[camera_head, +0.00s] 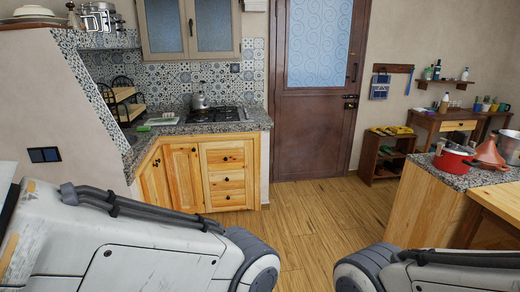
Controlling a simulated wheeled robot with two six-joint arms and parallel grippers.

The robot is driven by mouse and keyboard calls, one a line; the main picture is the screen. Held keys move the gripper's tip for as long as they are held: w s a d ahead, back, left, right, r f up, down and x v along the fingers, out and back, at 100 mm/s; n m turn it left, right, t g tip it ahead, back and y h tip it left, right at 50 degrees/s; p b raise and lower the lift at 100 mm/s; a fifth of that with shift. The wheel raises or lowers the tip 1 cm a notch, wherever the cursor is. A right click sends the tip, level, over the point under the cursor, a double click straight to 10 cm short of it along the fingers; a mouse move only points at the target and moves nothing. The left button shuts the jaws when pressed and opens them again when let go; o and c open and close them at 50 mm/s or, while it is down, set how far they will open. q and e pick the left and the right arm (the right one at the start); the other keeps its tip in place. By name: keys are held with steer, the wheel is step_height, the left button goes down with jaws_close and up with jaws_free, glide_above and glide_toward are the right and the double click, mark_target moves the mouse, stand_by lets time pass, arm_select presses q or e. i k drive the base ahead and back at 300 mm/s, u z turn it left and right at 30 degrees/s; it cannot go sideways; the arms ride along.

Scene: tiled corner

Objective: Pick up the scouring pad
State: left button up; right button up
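A small green item (144,128) lies near the front edge of the stone counter (192,130) at the left of the head view. It may be the scouring pad, but it is too small to tell. A pale flat item (161,121) lies beside it. Large white links of my two arms fill the lower left and lower right of the view. Neither gripper shows, so I cannot see their fingers or anything in them.
A kettle (199,97) stands by the hob (217,115). A tiered rack (121,98) stands at the counter's left. A red pot (453,159) and a funnel (488,153) sit on the right counter. The wooden floor (312,215) between the counters is clear.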

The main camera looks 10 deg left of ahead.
mark_target(143, 129)
steer(key=u, duration=0.1)
steer(key=i, duration=2)
steer(key=u, duration=1.2)
steer(key=i, duration=1.8)
steer(key=u, duration=0.4)
steer(key=k, duration=0.6)
steer(key=z, duration=0.95)
steer(key=k, duration=0.7)
steer(key=z, duration=0.65)
steer(key=i, duration=1.6)
steer(key=u, duration=0.75)
steer(key=i, duration=1.05)
steer(key=u, duration=0.95)
